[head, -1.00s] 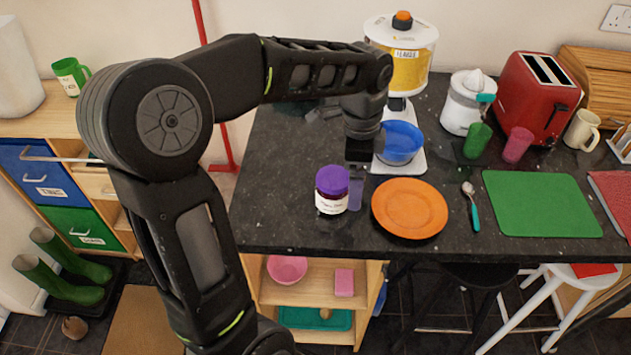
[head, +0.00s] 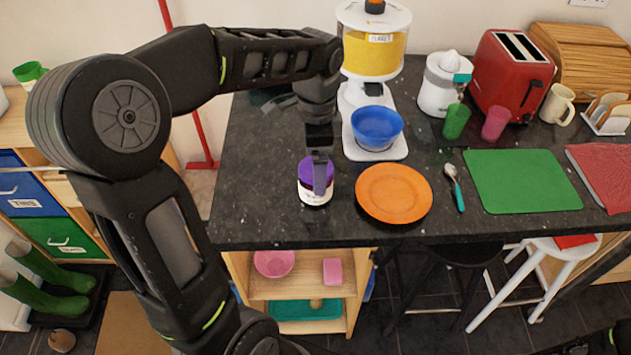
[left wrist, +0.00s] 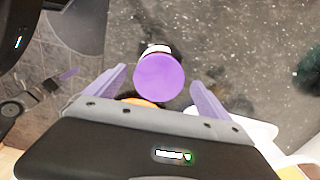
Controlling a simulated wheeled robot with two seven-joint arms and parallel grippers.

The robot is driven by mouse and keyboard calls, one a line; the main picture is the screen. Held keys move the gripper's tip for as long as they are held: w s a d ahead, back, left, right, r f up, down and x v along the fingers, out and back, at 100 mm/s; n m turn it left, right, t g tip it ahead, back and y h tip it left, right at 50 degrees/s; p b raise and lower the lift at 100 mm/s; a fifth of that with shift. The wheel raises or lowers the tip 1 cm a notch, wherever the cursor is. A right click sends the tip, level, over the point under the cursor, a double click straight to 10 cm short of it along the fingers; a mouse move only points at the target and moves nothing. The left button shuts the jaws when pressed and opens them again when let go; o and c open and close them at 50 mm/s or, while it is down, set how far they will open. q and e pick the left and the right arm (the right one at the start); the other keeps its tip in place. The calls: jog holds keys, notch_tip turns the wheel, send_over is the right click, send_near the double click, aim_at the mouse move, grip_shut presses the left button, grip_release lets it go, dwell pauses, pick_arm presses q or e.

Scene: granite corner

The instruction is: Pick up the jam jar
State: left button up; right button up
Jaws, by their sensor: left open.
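The jam jar (head: 314,192) has a purple lid, dark contents and a white label. It stands upright on the dark granite worktop, left of the orange plate. My left gripper (head: 320,175) points down at the jar and overlaps its lid in the head view. In the left wrist view, the jar's lid (left wrist: 158,77) shows between and a little beyond the two purple fingers of my left gripper (left wrist: 158,85). The fingers are apart, with gaps on both sides of the lid.
The orange plate (head: 394,193) lies close right of the jar. Behind it stands a cereal dispenser (head: 373,45) with a blue bowl (head: 376,125). A spoon (head: 455,188) and a green board (head: 523,181) lie further right. The worktop left of the jar is clear.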

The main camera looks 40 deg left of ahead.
pick_arm(q)
jog(key=shift+s+f+p, duration=0.1)
jog(key=shift+f+p, duration=0.55)
jog(key=shift+f, duration=1.95)
jog(key=c, duration=1.8)
